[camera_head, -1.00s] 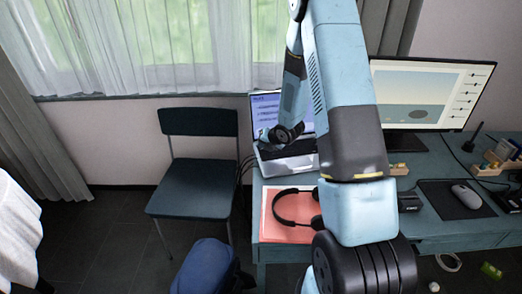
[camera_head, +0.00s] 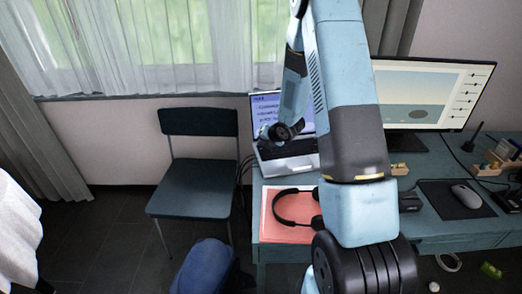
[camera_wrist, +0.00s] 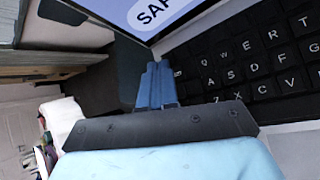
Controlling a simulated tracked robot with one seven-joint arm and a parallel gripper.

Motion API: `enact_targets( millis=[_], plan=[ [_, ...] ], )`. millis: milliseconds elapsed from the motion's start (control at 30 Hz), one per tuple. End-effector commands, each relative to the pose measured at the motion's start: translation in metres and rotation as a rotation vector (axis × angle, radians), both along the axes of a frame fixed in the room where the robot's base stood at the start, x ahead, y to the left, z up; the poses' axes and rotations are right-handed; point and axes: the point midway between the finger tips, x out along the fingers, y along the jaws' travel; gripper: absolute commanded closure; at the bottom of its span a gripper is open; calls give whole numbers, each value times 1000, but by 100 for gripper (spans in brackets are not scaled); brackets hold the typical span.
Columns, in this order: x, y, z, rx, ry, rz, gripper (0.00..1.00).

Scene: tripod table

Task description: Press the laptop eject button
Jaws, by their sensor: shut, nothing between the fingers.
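The laptop (camera_head: 297,164) stands open on the left part of the desk, partly covered by my arm in the head view. The wrist view shows its black keyboard (camera_wrist: 258,72) at the right and part of its lit screen (camera_wrist: 160,12) at the top. My gripper (camera_wrist: 157,68) has its blue fingers together and empty. In the wrist view the fingers appear over the keyboard's left end, left of the letter keys. I cannot tell whether they touch the laptop. I cannot make out an eject button; the laptop's side edge is largely hidden by the fingers.
Headphones (camera_head: 277,208) lie on a red pad in front of the laptop. A monitor (camera_head: 430,95), a mouse (camera_head: 466,196) on a dark mat and small items occupy the desk's right side. A dark chair (camera_head: 195,187) and a blue bag (camera_head: 205,268) stand left of the desk.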

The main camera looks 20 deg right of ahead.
Motion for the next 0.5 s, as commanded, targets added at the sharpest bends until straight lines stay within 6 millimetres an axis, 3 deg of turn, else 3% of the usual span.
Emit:
enact_targets(
  millis=[267, 500],
  plan=[
    [0, 0, 1, 0, 0, 0, 100],
    [0, 0, 18, 0, -3, 1, 100]
  ],
)
